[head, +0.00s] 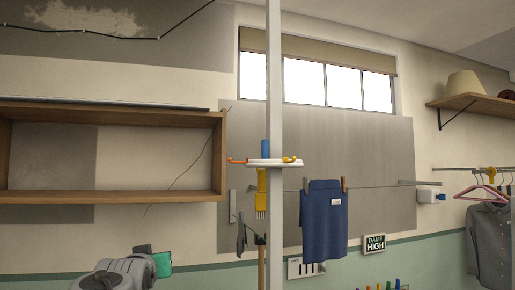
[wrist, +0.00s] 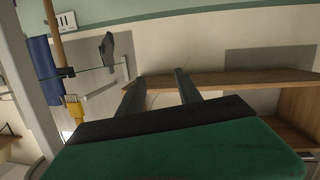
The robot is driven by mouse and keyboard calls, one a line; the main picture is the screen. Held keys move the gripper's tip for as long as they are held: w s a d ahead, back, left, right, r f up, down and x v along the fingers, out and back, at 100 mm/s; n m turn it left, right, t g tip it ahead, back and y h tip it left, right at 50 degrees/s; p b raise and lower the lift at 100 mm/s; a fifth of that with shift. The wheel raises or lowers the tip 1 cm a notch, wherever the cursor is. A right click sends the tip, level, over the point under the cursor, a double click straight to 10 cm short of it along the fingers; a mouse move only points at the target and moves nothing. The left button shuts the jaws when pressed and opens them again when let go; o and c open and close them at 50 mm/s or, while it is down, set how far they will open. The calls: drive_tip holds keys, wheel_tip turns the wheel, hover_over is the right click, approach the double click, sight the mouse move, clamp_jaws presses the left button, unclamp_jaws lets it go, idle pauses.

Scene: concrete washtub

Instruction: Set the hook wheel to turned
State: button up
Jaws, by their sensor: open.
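The hook wheel (head: 272,162) is a white disc on the grey upright post in the head view. An orange hook sticks out to its left, a yellow one to its right, and a blue piece stands on top. A yellow brush-like piece (head: 261,190) hangs below it. A similar yellow piece (wrist: 74,108) shows at the left of the wrist view, where I cannot make out the wheel clearly. My gripper (wrist: 158,75) is open, with nothing seen between its two dark fingers. In the head view its green part is low and left, well apart from the wheel.
A wooden shelf box (head: 110,198) is on the wall at left. A blue cloth (head: 324,222) hangs from a line right of the post. A grey shirt (head: 488,240) hangs at far right. A dark clip-like item (head: 241,238) hangs below and left of the wheel.

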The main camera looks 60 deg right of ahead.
drive_tip(key=s+d+r+m+g+h+p, duration=0.1)
drive_tip(key=s+d+r+m+h, duration=0.1)
drive_tip(key=s+d+r, duration=0.3)
drive_tip(key=s+d+r+m+g+h, duration=0.1)
drive_tip(key=s+d+r+g+h, duration=0.15)
drive_tip(key=r, duration=0.45)
drive_tip(key=s+d+r+m+g+h+p, duration=0.1)
drive_tip(key=s+d+r+m+h, duration=0.1)
drive_tip(key=s+d+r+h, duration=0.3)
drive_tip(key=m+g, duration=0.4)
drive_tip(key=g, duration=0.1)
approach(264, 145)
drive_tip(key=d, duration=0.4)
drive_tip(key=shift+h, duration=0.35)
drive_tip(key=p+x, duration=0.2)
drive_tip(key=x, duration=0.1)
drive_tip(key=r+p+x, duration=0.1)
drive_tip(key=p+x, duration=0.1)
drive_tip(key=x, duration=0.2)
drive_tip(key=shift+a, duration=0.15)
drive_tip(key=shift+w+d+p, duration=0.1)
drive_tip(key=shift+d+p, duration=0.15)
drive_tip(key=shift+p, duration=0.05)
clamp_jaws()
